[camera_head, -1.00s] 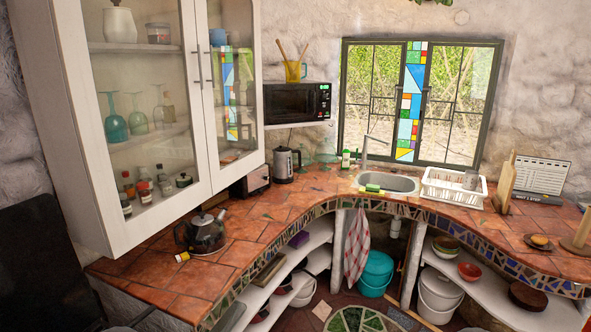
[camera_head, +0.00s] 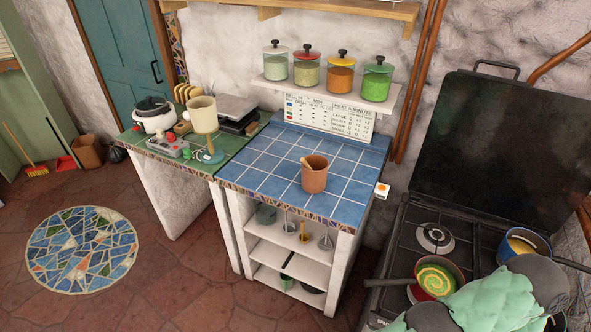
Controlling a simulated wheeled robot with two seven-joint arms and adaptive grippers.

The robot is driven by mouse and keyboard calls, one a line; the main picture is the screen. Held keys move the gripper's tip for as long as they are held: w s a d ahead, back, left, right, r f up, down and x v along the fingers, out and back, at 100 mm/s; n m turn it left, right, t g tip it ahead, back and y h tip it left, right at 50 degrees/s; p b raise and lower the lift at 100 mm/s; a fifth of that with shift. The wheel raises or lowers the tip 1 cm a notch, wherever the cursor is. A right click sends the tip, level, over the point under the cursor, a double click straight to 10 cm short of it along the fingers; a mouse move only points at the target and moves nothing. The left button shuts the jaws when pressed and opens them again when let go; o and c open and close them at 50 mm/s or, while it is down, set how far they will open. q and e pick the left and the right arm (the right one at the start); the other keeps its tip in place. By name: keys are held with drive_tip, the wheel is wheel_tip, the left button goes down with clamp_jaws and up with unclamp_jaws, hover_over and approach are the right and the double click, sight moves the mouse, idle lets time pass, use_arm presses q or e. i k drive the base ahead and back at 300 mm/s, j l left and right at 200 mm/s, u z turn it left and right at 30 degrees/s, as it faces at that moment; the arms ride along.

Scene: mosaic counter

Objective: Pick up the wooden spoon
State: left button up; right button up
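A brown cup (camera_head: 314,176) stands upright on the blue-tiled counter (camera_head: 262,186). A thin wooden handle (camera_head: 305,162) sticks out of it, leaning left. Its lower end is hidden inside the cup, so I cannot tell whether it is a spoon. Neither of my grippers is in view.
A stove (camera_head: 430,215) with an open black lid, a red pot (camera_head: 436,278) and a blue pot (camera_head: 525,243) is at right. Pale green cloth-like things (camera_head: 490,305) lie in front. Glass jars (camera_head: 340,75) line a shelf behind. The blue counter is mostly clear around the cup.

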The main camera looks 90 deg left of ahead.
sight(302, 160)
drive_tip(key=k+u, duration=0.15)
drive_tip(key=u, duration=1.4)
drive_tip(key=l+u, duration=0.25)
drive_tip(key=u, duration=0.15)
drive_tip(key=l+u, duration=0.2)
drive_tip(key=u, duration=0.25)
drive_tip(key=l+u, duration=0.25)
drive_tip(key=u, duration=0.15)
drive_tip(key=k+l+u, duration=0.15)
drive_tip(key=u, duration=0.3)
